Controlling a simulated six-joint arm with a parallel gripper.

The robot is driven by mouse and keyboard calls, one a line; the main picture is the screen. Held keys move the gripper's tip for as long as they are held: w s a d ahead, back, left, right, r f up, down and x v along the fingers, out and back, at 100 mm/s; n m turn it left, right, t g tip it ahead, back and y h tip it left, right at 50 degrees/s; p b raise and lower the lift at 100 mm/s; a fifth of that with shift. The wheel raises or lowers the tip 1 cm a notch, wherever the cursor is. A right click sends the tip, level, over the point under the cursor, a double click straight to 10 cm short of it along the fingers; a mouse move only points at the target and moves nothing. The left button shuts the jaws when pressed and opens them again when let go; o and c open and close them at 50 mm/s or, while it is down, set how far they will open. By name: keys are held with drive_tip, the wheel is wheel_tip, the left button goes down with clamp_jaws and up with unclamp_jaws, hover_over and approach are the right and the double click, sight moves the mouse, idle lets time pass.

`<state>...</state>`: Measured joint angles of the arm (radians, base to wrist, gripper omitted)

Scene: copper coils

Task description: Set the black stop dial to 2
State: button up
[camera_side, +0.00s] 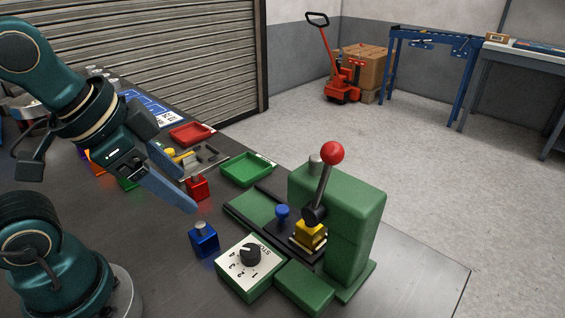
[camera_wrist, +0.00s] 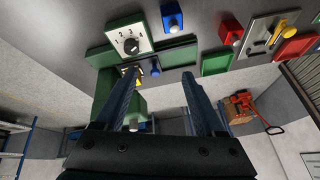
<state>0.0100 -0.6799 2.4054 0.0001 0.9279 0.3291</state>
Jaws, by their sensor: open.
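The black stop dial (camera_side: 250,253) sits on a white plate with numbers on a green block, at the front of the green press. In the wrist view the dial (camera_wrist: 130,46) shows near the top, left of centre, with 1 to 4 printed around it. I cannot tell for sure which number its pointer faces. My gripper (camera_side: 188,192) is open and empty, above the table, up and left of the dial and apart from it. In the wrist view its two fingers (camera_wrist: 160,73) are spread wide, with the dial beyond the left fingertip.
The green press (camera_side: 345,225) with a red-knobbed lever (camera_side: 332,153) stands right of the dial. A yellow block (camera_side: 310,233) sits under it, beside a blue knob (camera_side: 282,212). A blue block (camera_side: 204,240) and red block (camera_side: 197,188) stand left; green (camera_side: 247,168) and red (camera_side: 192,133) trays lie behind.

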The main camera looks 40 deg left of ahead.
drive_tip(key=w+d+m+g, duration=0.2)
drive_tip(key=w+m, duration=0.2)
drive_tip(key=m, duration=0.3)
drive_tip(key=m+g, duration=0.3)
drive_tip(key=m, duration=0.1)
hover_over(250, 250)
drive_tip(key=f, duration=0.7)
drive_tip(key=shift+w+a, duration=0.15)
drive_tip(key=shift+w, duration=0.1)
drive_tip(key=shift+s+f+g, duration=0.25)
drive_tip(key=shift+f+g, duration=0.05)
drive_tip(key=shift+f, duration=2.75)
clamp_jaws()
